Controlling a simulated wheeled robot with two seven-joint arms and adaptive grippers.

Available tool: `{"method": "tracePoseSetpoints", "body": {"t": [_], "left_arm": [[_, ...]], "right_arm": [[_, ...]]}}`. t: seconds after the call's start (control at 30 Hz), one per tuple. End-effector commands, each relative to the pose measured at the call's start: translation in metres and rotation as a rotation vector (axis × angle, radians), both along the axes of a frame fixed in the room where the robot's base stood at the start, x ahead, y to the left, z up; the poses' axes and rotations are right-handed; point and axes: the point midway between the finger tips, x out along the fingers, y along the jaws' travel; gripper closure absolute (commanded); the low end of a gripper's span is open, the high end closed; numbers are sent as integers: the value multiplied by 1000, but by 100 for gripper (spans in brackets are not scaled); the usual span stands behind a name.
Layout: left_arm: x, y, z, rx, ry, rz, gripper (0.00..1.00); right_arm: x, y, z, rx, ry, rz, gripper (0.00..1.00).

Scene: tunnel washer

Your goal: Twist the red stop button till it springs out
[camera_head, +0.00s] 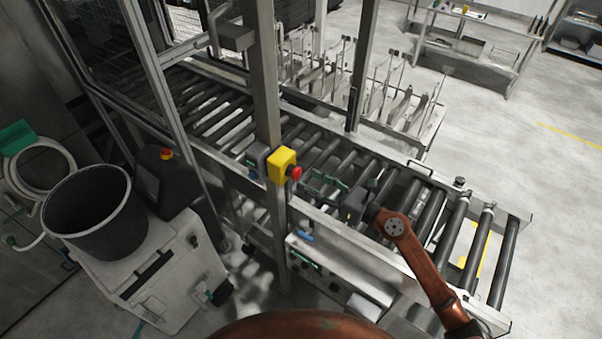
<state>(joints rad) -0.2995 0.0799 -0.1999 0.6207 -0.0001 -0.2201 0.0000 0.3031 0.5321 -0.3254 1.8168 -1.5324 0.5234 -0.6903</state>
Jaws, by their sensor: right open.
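The red stop button (294,172) sits on the right face of a yellow box (281,162), which is fixed to a grey upright post beside the roller conveyor. My right arm comes in from the lower right, and its gripper (318,184) points left toward the button. The gripper is open, with its fingertips a short way to the right of the button; a gap seems to remain between them. Nothing shows between the fingers. My left gripper is not in view.
The roller conveyor (428,215) runs behind and below my right gripper. A grey post (266,80) stands at the yellow box. A black bucket (92,212) stands on a pale cabinet at left, near another red button (166,154). Open floor lies at right.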

Motion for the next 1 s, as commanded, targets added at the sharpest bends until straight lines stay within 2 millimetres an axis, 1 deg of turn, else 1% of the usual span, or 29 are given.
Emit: {"method": "tracePoseSetpoints", "body": {"t": [0.03,0.1,0.3,0.43,0.67,1.0], "left_arm": [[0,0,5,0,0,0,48],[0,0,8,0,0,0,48],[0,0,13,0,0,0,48],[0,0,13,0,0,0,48],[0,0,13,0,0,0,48],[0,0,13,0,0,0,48]], "right_arm": [[5,8,3,3,0,1,52],[11,17,3,3,0,2,52],[24,33,2,3,1,0,52],[26,37,0,2,1,0,52],[26,37,0,3,1,0,52],[26,36,0,3,1,0,76]]}}
